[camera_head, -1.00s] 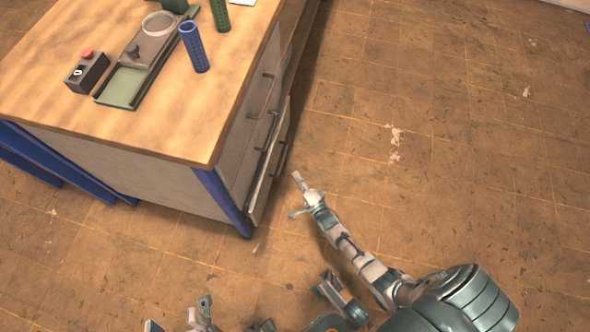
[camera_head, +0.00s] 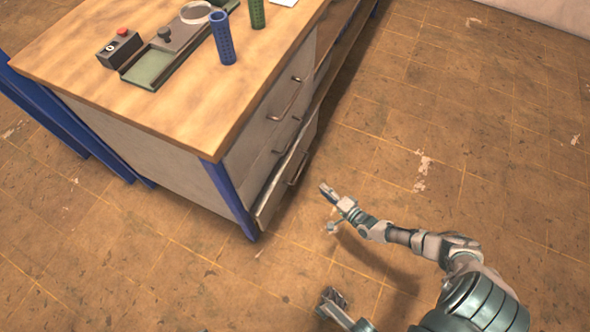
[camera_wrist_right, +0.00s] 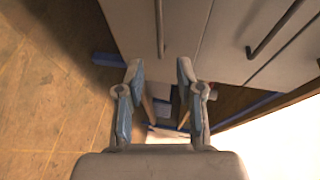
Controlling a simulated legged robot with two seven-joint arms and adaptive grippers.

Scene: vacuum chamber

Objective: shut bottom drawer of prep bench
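The prep bench (camera_head: 150,95) has a wooden top, blue legs and a column of grey drawers on its right side. The bottom drawer (camera_head: 287,178) stands slightly out from the bench, its front tilted in the picture, with a dark bar handle (camera_head: 297,168). My right gripper (camera_head: 330,208) is open and empty, just right of this drawer front and apart from it. In the right wrist view my right gripper (camera_wrist_right: 160,68) has its two fingers spread before grey drawer fronts with bar handles; I cannot tell which drawer each is.
On the bench top are a blue cylinder (camera_head: 223,40), a green cylinder (camera_head: 257,13), a green tray (camera_head: 148,69) and a black box with a red button (camera_head: 119,47). The tiled floor (camera_head: 440,130) right of the bench is clear.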

